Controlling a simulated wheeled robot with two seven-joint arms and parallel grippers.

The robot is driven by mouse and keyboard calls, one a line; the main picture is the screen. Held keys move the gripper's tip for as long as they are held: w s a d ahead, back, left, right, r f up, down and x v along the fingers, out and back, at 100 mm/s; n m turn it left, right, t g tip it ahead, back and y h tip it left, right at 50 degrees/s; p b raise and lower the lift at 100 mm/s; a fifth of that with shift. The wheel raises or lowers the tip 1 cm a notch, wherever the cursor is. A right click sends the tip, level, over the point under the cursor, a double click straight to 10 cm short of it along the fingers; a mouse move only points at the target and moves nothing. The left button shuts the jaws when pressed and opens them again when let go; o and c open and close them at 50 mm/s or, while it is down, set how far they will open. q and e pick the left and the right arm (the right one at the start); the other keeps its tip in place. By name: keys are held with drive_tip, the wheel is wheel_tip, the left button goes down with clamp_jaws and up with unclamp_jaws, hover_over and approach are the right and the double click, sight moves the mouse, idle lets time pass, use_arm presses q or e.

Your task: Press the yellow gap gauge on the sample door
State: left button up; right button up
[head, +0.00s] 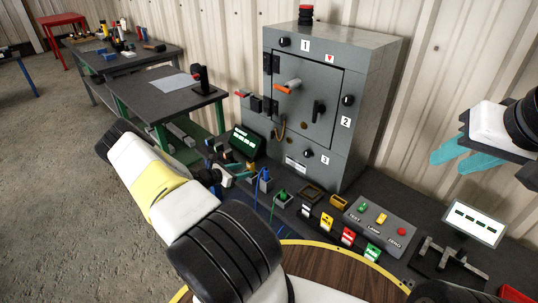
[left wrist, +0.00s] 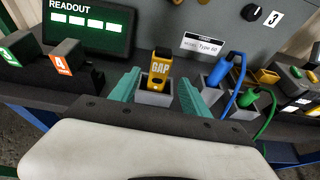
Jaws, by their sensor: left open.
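The yellow gap gauge (left wrist: 160,66), marked GAP, stands upright in a grey holder (left wrist: 154,98) in the left wrist view. My left gripper (left wrist: 158,74) is open, with one teal finger on each side of the gauge and holder; I cannot tell whether they touch. In the head view my left gripper (head: 236,175) is low at the bench, left of the cabinet, and I cannot make out the gauge there. The sample door (head: 305,98) is the grey cabinet's front door and looks closed. My right gripper (head: 454,163) is open and empty in the air at right.
The readout screen (head: 245,142) stands behind my left gripper. Right of the gauge are holders with a blue plug (left wrist: 226,67) and a green plug (left wrist: 248,97), both corded. A button box (head: 380,222) and coloured blocks sit before the cabinet (head: 350,140).

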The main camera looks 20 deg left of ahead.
use_arm(q)
drive_tip(key=shift+w+f+n, duration=0.3)
drive_tip(key=shift+w+f, duration=0.1)
drive_tip(key=shift+w, duration=0.05)
drive_tip(key=x, duration=0.7)
drive_tip(key=shift+w+d, duration=0.15)
drive_tip(key=shift+w, duration=0.05)
clamp_jaws()
